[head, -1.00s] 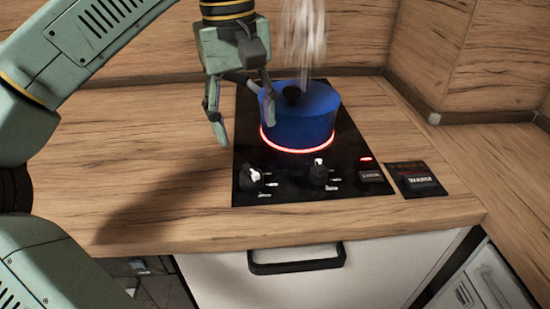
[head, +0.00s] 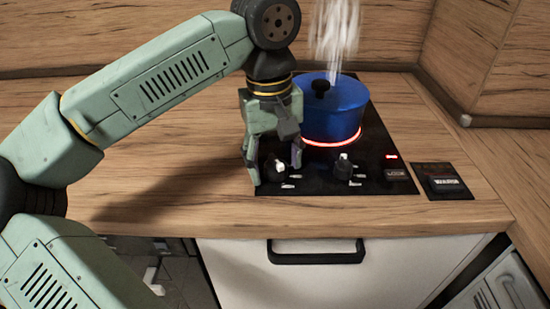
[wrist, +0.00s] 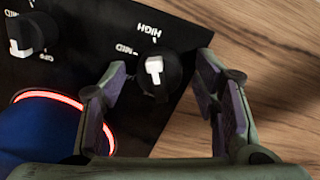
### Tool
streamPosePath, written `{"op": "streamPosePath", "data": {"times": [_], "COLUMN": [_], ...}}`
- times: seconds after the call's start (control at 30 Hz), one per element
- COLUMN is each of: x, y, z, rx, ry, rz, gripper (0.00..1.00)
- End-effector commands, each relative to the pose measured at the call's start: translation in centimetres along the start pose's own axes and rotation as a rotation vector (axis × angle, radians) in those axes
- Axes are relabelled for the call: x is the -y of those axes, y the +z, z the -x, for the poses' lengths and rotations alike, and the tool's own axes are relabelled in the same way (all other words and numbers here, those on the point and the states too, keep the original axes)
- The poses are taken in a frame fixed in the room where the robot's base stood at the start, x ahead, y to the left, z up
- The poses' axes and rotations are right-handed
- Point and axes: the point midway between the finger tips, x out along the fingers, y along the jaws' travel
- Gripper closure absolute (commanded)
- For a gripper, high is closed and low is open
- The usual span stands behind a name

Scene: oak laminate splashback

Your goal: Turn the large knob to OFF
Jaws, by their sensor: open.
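The black knob with a white pointer (head: 279,167) is at the front left of the black hob. In the wrist view this knob (wrist: 153,70) sits next to the printed words HIGH and MID. My gripper (head: 271,158) is open and low over it, with one finger on each side. In the wrist view both fingers of my gripper (wrist: 165,78) flank the knob with gaps visible, and I see no clear contact. A second black knob (head: 343,167) stands to the right, and its label appears to read OFF in the wrist view. I cannot tell the first knob's exact setting.
A blue lidded pot (head: 335,112) steams on a glowing red ring close beside my gripper. A small red light (head: 391,157) is lit on the hob. A dark labelled plate (head: 443,181) lies to the right. The wooden counter (head: 160,180) is clear on the left.

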Motion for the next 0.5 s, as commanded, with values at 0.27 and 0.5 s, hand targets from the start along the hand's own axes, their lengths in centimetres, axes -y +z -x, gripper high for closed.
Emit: {"op": "streamPosePath", "data": {"times": [0.27, 0.5], "x": [-0.01, -0.01], "y": [-0.01, -0.01], "z": [0.03, 0.04], "rx": [0.000, 0.000], "ry": [0.000, 0.000], "rz": [0.000, 0.000], "gripper": [0.58, 0.74]}}
